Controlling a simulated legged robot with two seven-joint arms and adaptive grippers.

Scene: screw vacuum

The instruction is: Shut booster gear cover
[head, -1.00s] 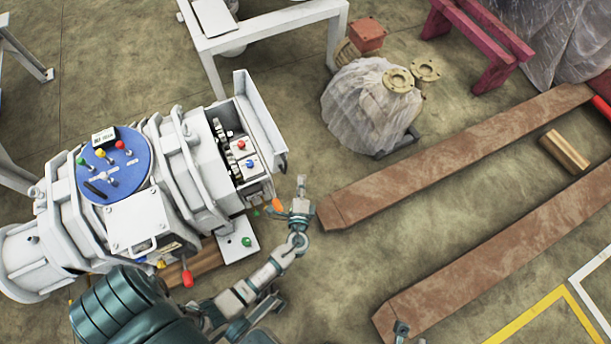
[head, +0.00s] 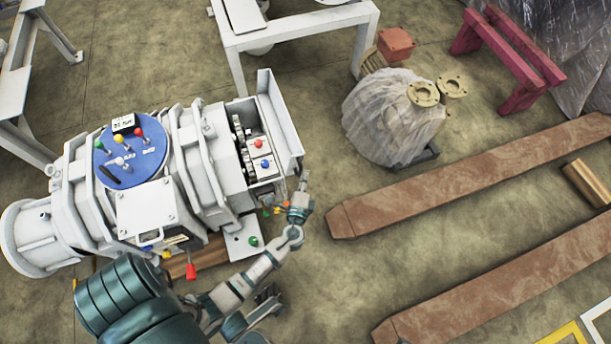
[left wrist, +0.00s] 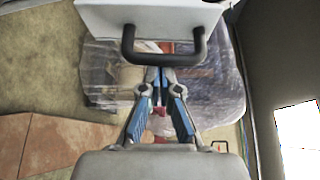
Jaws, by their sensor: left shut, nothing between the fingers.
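The vacuum machine (head: 205,165) is white and lies at the left in the head view. Its booster gear cover (head: 279,115) is a white panel standing open at the right of the gear housing. Levers and a small box with red and blue knobs (head: 261,155) show in the open housing. My left gripper (head: 303,180) is shut and empty, close to the cover's lower right end. In the left wrist view, the closed fingertips (left wrist: 158,78) point toward the cover's black handle (left wrist: 165,58) and appear just below it. I cannot tell whether they touch. My right gripper does not show.
A white frame table (head: 300,25) stands behind the machine. A plastic-wrapped unit (head: 390,120) stands right of the cover on the floor. Brown beams (head: 480,175) lie at the right. Bare floor lies between the gripper and the beams.

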